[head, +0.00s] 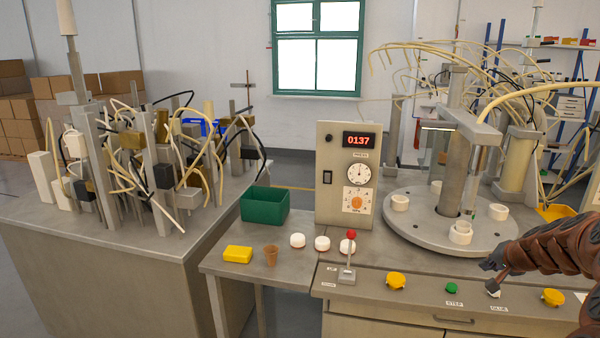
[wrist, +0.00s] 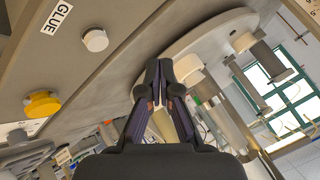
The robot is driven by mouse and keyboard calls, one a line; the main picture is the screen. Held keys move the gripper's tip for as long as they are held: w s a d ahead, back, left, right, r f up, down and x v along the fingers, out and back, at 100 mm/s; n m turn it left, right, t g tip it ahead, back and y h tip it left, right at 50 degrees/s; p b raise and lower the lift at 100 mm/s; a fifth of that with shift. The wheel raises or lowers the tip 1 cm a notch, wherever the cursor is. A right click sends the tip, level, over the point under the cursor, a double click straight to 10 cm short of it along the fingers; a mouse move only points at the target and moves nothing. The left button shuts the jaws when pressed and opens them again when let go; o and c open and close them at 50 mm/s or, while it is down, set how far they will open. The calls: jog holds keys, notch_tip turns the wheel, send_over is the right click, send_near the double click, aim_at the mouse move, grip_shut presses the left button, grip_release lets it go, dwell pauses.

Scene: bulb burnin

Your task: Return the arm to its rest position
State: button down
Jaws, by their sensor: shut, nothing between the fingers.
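My gripper (head: 491,274) is at the right in the head view, at the end of my brown arm, above the front panel of the bench. It is shut and empty. In the wrist view its two dark fingers (wrist: 158,84) meet at the tips, with nothing between them. A white button (wrist: 95,40) by the GLUE label is near it in the wrist view; in the head view the gripper partly covers that button. The arm is stretched out from the right edge.
The round turntable (head: 413,232) with white cups stands behind my gripper, under a metal column. A control box (head: 330,205) reads 0137. A red-knobbed lever (head: 348,262), yellow knobs (head: 396,281) and a green button (head: 451,288) line the panel. A green bin (head: 265,207) sits left.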

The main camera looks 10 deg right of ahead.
jog(key=s+a+r+n+g+y, duration=0.1)
jog(key=s+a+r+n, duration=0.15)
jog(key=a, duration=0.75)
jog(key=s+a+r+n+g+y+p, duration=0.15)
jog(key=s+a, duration=0.25)
jog(key=a, duration=0.7)
jog(key=s+a+r+n+g+y, duration=0.1)
jog(key=s+a+n+g, duration=0.15)
jog(key=a, duration=0.75)
jog(key=s+a+n+g, duration=0.1)
jog(key=s+a, duration=0.3)
jog(key=s, duration=0.3)
jog(key=s+a+n+g, duration=0.2)
jog(key=s+a, duration=0.2)
jog(key=s, duration=0.3)
jog(key=s+f+n+g+h+p, duration=0.1)
jog(key=s+g+h, duration=0.1)
jog(key=s, duration=1.4)
jog(key=shift+d+f+g, duration=0.15)
jog(key=shift+f+g, duration=0.1)
jog(key=shift+g, duration=0.05)
jog(key=shift+d+h, duration=0.1)
jog(key=shift+h, duration=0.15)
